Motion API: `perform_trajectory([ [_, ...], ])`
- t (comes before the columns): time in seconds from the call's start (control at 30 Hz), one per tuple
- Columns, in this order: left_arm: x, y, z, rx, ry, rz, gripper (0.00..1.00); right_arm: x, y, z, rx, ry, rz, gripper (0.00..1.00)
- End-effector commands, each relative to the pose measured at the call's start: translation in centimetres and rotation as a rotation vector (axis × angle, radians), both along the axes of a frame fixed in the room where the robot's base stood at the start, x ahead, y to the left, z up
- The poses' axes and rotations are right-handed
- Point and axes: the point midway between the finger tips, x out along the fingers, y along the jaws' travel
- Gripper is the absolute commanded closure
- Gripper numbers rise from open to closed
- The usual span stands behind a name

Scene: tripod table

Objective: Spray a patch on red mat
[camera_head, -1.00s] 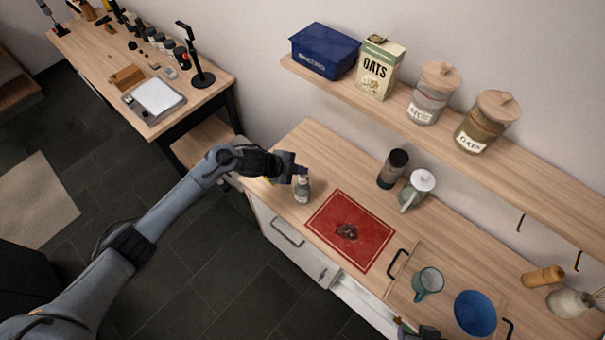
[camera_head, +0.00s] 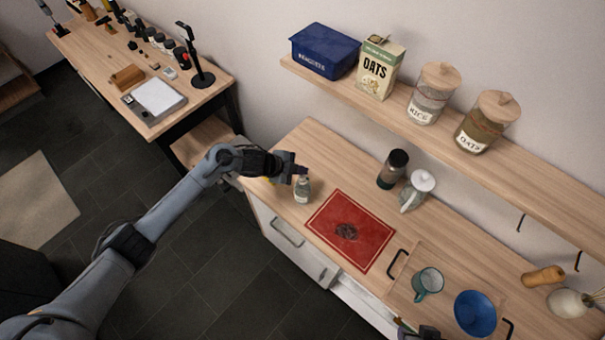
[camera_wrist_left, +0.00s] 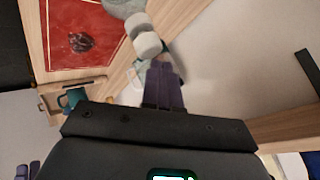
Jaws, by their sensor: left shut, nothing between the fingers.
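The red mat (camera_head: 375,222) lies flat on the wooden counter, and it also shows in the left wrist view (camera_wrist_left: 110,60). A dark patch (camera_head: 347,232) is on the mat, and the left wrist view also shows it (camera_wrist_left: 81,42).
A tray (camera_head: 398,283) with a teal mug (camera_head: 428,283) and blue bowl (camera_head: 475,312) is to the right. A wall shelf (camera_head: 400,110) holds a blue bin, oats box and jars.

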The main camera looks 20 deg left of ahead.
Motion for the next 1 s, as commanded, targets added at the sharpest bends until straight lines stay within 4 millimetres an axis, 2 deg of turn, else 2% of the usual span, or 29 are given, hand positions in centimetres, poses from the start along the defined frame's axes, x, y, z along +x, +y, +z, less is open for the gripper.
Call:
perform_trajectory([
  [1.0,-0.01,0.02,-0.93,0.001,0.000,0.001,1.00,-0.02,-0.18,-0.55,-0.008,0.001,0.005,0.57],
])
